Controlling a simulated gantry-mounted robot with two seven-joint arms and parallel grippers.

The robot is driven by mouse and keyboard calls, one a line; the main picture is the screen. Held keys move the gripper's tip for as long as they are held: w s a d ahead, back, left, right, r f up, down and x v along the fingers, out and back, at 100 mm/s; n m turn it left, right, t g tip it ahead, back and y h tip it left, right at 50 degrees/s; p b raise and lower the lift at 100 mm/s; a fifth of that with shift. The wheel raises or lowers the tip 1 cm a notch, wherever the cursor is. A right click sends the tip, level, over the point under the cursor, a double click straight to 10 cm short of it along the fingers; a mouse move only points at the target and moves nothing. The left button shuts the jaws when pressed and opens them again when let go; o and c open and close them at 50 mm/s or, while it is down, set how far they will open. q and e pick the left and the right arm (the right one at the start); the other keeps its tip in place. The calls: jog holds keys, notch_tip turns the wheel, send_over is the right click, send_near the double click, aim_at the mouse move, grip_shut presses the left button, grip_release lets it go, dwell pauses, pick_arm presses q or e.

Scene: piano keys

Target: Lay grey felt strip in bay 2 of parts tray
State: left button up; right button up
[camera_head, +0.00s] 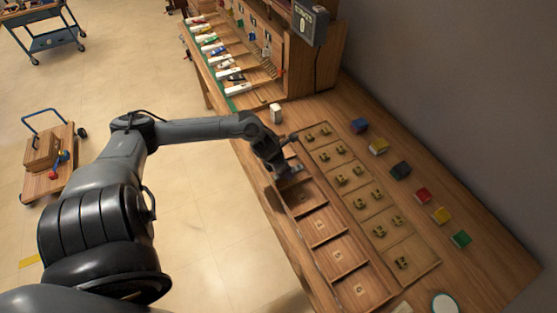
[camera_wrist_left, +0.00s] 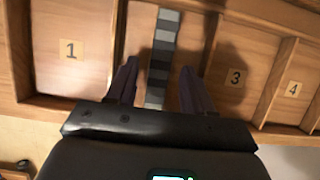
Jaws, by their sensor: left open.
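The parts tray (camera_head: 328,240) lies along the bench, with a row of numbered bays. In the left wrist view, the grey felt strip (camera_wrist_left: 164,45) shows as a narrow piece with lighter and darker grey bands. It lies lengthwise in the bay between bay 1 (camera_wrist_left: 80,78) and bay 3 (camera_wrist_left: 240,100); no number shows in that bay. My left gripper (camera_wrist_left: 160,88) is open, with one finger on each side of the strip and visible gaps between. In the head view my left gripper (camera_head: 286,173) is low at the tray's far bays. My right gripper is out of view.
Beside the bays, a board (camera_head: 352,178) holds several brass-coloured parts. Blocks, including a blue one (camera_head: 360,126) and a red one (camera_head: 422,195), line the bench near the wall. A small white block (camera_head: 276,114) stands beyond the gripper. A rack of keys (camera_head: 222,62) is farther back.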

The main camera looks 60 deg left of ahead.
pick_arm(q)
jog(key=p+v, duration=0.6)
jog(key=v, duration=0.5)
jog(key=s+d+f+n+t+y, duration=0.1)
jog(key=s+d+f+n, duration=0.1)
jog(key=d+n, duration=0.45)
jog(key=s+d+f+n+t, duration=0.1)
jog(key=s+d+f+n, duration=0.1)
jog(key=d+n, duration=0.5)
jog(key=s+d+r+n+g, duration=0.1)
jog(key=s+d+r+n, duration=0.2)
jog(key=d+n, duration=0.4)
jog(key=s+d+r+n+g+h, duration=0.1)
jog(key=s+d+r+n+g, duration=0.1)
jog(key=d+n, duration=0.5)
jog(key=s+r+n, duration=0.1)
jog(key=n, duration=0.5)
jog(key=shift+r+n, duration=0.2)
jog(key=shift+n, duration=0.05)
